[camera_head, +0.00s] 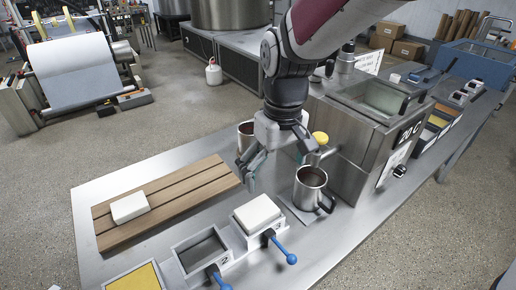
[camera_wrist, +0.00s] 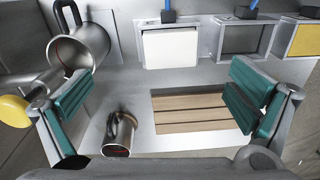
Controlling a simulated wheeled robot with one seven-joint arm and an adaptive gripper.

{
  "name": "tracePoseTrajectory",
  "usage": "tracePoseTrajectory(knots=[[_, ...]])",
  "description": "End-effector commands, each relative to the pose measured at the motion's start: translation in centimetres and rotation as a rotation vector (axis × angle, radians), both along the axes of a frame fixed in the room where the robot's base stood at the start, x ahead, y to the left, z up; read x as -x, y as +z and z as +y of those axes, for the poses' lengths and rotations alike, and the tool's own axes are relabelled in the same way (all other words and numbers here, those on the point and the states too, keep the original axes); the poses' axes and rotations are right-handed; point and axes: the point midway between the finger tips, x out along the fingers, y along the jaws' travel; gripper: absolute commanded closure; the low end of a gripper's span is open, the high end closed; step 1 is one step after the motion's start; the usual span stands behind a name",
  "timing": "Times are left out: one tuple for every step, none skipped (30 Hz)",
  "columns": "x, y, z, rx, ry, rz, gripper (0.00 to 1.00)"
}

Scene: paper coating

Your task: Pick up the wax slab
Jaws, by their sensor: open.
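Two white slabs show in the head view. One white slab (camera_head: 129,206) lies on the slatted wooden board (camera_head: 190,188) at the left of the table. The other white slab (camera_head: 257,213) sits in a tray with a blue handle, and it also shows at the top of the wrist view (camera_wrist: 171,48). I cannot tell which of them is the wax slab. My gripper (camera_head: 279,156) is open and empty above the table, beyond the tray slab and right of the board. Its teal-padded fingers (camera_wrist: 160,103) are wide apart in the wrist view. The board's slab is not visible there.
A steel mug (camera_head: 310,187) stands close to the gripper, right of the tray slab; a second mug (camera_wrist: 118,134) is near the board. An empty tray (camera_head: 202,250) and a yellow-filled tray (camera_head: 135,278) line the front edge. A steel bath (camera_head: 360,125) stands right.

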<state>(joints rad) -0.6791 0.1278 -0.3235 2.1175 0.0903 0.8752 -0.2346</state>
Motion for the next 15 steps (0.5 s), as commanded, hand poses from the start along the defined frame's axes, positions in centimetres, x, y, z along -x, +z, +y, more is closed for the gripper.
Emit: tracePoseTrajectory(knots=[[-0.2, -0.6, 0.8, 0.015, 0.021, 0.008, 0.0], [-0.3, -0.9, 1.1, 0.021, 0.03, 0.011, 0.0], [-0.4, -1.2, 1.5, 0.027, 0.04, 0.014, 0.0], [-0.5, -1.4, 1.8, 0.032, 0.047, 0.015, 0.0], [-0.6, -1.5, 1.9, 0.034, 0.052, 0.016, 0.0], [-0.7, -1.9, 2.1, 0.037, 0.056, 0.017, 0.0], [-0.7, -2.1, 2.1, 0.039, 0.058, 0.018, 0.0], [-0.7, -2.4, 2.2, 0.039, 0.059, 0.019, 0.0], [-0.8, -3.0, 2.2, 0.039, 0.059, 0.019, 0.0], [-0.7, -3.5, 2.2, 0.041, 0.059, 0.02, 0.0], [-0.7, -4.0, 2.2, 0.042, 0.059, 0.021, 0.0], [-0.7, -4.8, 2.1, 0.042, 0.059, 0.021, 0.0], [-0.7, -5.4, 2.2, 0.041, 0.059, 0.02, 0.0], [-0.7, -6.0, 2.2, 0.041, 0.059, 0.022, 0.0], [-0.7, -6.8, 2.2, 0.041, 0.059, 0.02, 0.0]])
